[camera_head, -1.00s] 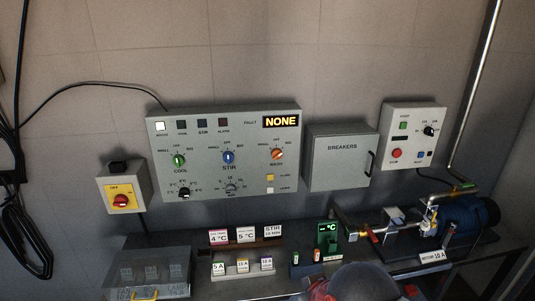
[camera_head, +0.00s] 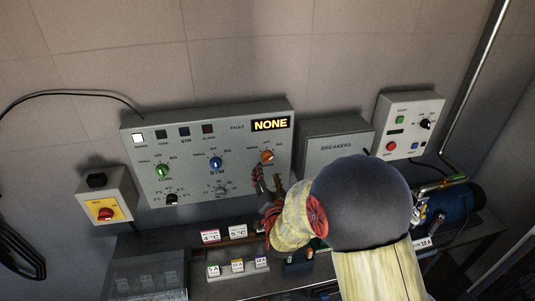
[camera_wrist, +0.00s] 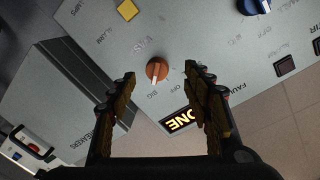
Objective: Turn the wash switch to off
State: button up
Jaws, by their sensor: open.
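The wash switch (camera_head: 267,156) is an orange-red round knob on the right part of the grey control panel (camera_head: 137,175), below the lit NONE display. In the wrist view the knob (camera_wrist: 157,70) shows between and beyond my fingertips, with the panel upside down. Its pale pointer mark points down in that view, seemingly toward the BIG lettering, with OFF to the right. My gripper (camera_head: 268,179) is open and empty, just below the knob in the head view. In the wrist view its two fingers (camera_wrist: 160,76) stand apart, and contact with the panel cannot be told.
The blue stir knob (camera_head: 216,164) and green cool knob (camera_head: 163,171) are to the left on the panel. The breakers box (camera_head: 335,135) stands close on the right. Labelled blocks (camera_head: 237,232) stand on the bench below.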

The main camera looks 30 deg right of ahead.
aim_at(268, 161)
jog(key=x, duration=0.5)
jog(key=d+x, duration=0.1)
jog(key=x, duration=0.1)
jog(key=shift+d+r, duration=0.15)
jog(key=shift+r, duration=0.1)
jog(key=shift+c, duration=0.4)
jog(key=c, duration=1.1)
